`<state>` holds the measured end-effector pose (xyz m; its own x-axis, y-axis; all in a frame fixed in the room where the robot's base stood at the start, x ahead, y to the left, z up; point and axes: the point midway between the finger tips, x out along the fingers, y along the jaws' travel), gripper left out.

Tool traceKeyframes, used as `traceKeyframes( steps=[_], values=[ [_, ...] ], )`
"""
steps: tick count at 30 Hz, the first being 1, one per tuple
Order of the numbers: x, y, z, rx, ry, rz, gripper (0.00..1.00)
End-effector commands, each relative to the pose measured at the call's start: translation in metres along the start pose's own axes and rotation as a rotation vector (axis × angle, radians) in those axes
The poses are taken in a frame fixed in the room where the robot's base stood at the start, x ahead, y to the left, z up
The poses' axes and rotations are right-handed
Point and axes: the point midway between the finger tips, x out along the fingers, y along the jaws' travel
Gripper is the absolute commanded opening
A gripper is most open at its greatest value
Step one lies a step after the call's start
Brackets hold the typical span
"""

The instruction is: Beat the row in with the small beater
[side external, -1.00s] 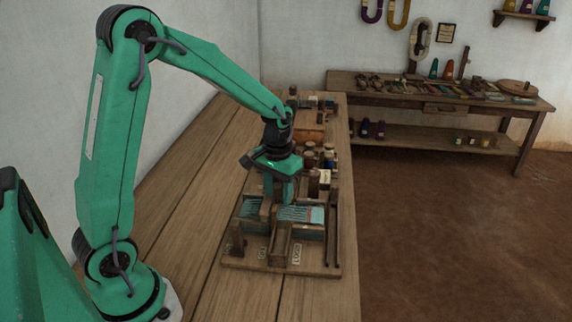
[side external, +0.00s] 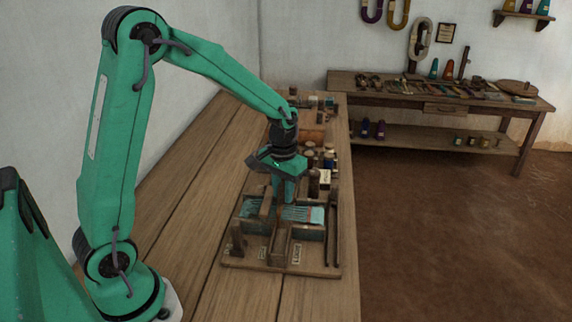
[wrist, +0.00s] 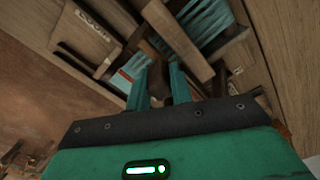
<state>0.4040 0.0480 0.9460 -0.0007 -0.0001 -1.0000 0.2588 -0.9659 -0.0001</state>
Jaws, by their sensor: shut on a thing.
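My gripper (wrist: 158,85) is low over the small loom and shut on a dark brown wooden piece, seen between its two teal fingers in the wrist view. It appears to be the handle of the small beater; its lower end is hidden. The loom's wooden frame (side external: 254,263) stands on the bench. The threads also show in the wrist view (wrist: 205,18). I cannot tell whether the beater touches the row.
Jars, spools and a pale box (side external: 325,178) stand on the bench just behind the loom. The bench boards (side external: 190,225) left of the loom are clear. A second table (side external: 440,92) with tools stands at the back right.

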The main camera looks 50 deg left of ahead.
Motion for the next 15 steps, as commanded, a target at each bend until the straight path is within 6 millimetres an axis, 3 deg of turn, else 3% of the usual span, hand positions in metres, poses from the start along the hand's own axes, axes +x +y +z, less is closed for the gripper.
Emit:
traceKeyframes(
  steps=[15],
  values=[
    [-0.001, 0.022, -0.014, 0.001, 0.003, 0.0, 0.07]
  ],
)
